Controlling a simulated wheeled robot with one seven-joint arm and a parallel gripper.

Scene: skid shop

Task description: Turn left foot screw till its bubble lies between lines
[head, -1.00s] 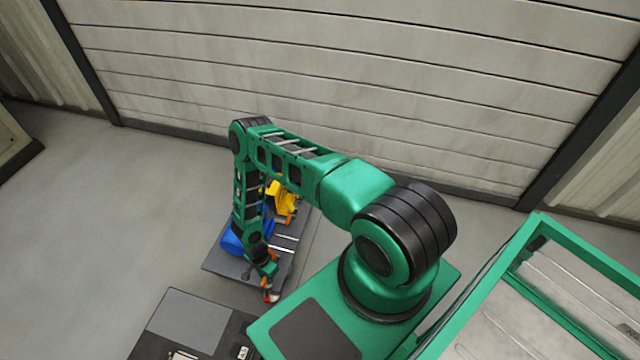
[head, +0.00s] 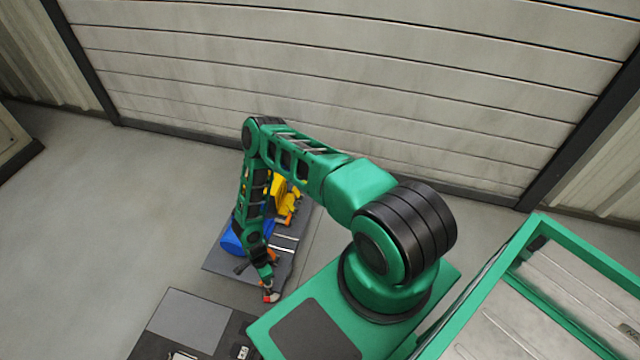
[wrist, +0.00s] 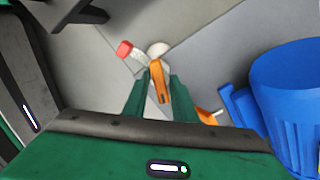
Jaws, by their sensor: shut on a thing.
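My gripper (wrist: 160,84) shows in the wrist view as two green fingers closed on either side of an orange piece (wrist: 157,72), which I take to be the left foot screw's handle. A red-capped part (wrist: 124,48) and a white round knob (wrist: 158,49) sit just beyond the fingertips. In the head view my gripper (head: 268,283) is low at the near edge of the dark grey skid plate (head: 222,258), with a red spot (head: 271,297) at its tip. I cannot make out the bubble or its lines in either view.
A blue drum-like body (wrist: 290,90) stands close to the right of my gripper in the wrist view. A yellow machine part (head: 280,200) is behind my forearm in the head view. A dark bench or box (head: 190,320) lies at the near left. Open floor is to the left.

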